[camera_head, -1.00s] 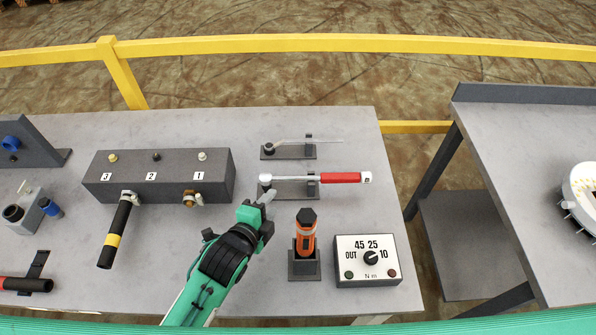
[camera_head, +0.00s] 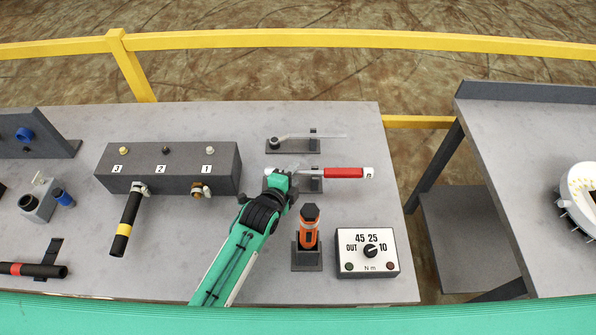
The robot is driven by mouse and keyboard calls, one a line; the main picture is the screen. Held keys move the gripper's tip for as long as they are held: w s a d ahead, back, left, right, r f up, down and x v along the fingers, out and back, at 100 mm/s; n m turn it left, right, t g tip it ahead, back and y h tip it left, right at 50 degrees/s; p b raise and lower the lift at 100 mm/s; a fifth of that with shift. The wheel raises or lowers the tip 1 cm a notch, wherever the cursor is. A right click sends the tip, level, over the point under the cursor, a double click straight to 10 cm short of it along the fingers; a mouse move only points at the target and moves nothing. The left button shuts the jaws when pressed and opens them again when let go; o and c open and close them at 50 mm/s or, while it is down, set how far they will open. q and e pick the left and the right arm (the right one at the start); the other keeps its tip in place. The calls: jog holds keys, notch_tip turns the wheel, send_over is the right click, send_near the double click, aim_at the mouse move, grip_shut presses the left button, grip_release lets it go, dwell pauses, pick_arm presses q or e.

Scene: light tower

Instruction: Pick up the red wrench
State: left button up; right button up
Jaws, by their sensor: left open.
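The red wrench (camera_head: 343,172) lies level across a dark holder on the grey table, its red handle pointing right. My left gripper is open and reaches up from the lower left to the wrench's left part. I cannot tell whether the fingers touch the wrench or stand around it. My right gripper is not in view.
A second wrench (camera_head: 308,136) lies on a holder behind. An orange tool (camera_head: 308,230) stands upright in a dark stand, beside a white dial box (camera_head: 367,250). A dark block (camera_head: 165,168) numbered 3, 2, 1 stands left. A yellow rail (camera_head: 300,40) runs behind the table (camera_head: 150,270).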

pick_arm(q)
jog(key=shift+w+d+f, duration=0.2)
jog(key=shift+w, duration=0.2)
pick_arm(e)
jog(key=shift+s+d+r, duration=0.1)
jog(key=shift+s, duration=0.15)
pick_arm(q)
jog(key=shift+c, duration=0.4)
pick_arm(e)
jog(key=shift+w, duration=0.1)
pick_arm(q)
jog(key=c, duration=0.8)
grip_shut()
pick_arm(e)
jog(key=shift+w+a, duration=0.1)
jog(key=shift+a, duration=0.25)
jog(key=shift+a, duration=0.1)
pick_arm(q)
jog(key=shift+r, duration=0.15)
